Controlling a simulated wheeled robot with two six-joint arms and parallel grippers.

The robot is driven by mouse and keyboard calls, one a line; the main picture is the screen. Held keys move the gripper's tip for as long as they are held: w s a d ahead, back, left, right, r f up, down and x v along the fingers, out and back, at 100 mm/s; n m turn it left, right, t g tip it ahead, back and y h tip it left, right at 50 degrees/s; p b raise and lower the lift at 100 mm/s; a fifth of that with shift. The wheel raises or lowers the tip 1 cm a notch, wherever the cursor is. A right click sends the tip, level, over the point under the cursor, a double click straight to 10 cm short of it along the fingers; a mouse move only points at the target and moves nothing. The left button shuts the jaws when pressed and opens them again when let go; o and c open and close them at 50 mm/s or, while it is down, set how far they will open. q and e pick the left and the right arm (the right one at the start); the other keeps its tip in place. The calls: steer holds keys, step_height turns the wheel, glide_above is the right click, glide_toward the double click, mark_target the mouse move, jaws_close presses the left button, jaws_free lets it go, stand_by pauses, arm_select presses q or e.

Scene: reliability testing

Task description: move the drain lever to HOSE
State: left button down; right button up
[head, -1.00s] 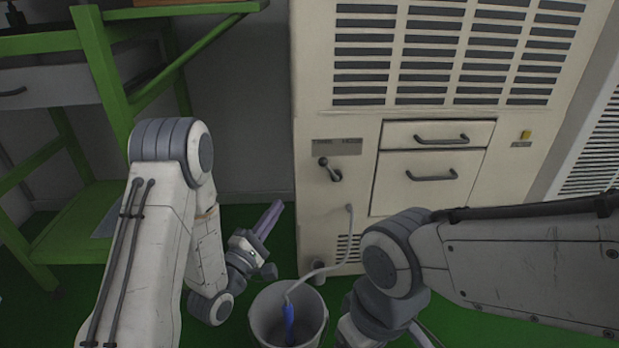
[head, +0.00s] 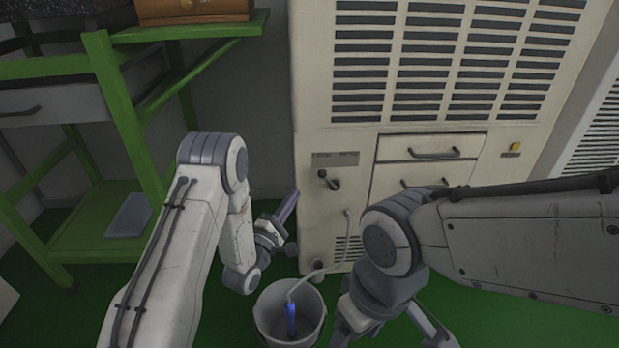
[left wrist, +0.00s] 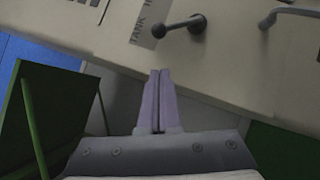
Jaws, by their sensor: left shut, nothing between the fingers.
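The drain lever (head: 328,179) is a dark handle with a round knob on the front of the beige cabinet, below a small label plate (head: 335,158). It also shows in the left wrist view (left wrist: 180,27), where the plate reads TANK and the rest is cut off.
A pale bucket (head: 262,318) stands on the green floor, with a grey hose (head: 348,235) running into it and a blue end inside. Drawers (head: 432,147) are right of the lever. A green-framed bench (head: 118,110) stands at the left.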

mark_target(328, 180)
arm_select(q)
steer(key=w+d, duration=0.1)
steer(key=w+d+r+b, duration=0.1)
steer(key=d, duration=0.1)
steer(key=w+d, duration=0.1)
steer(key=shift+w+d+r, duration=0.2)
steer(key=shift+w+r, duration=0.1)
steer(key=shift+r, duration=0.1)
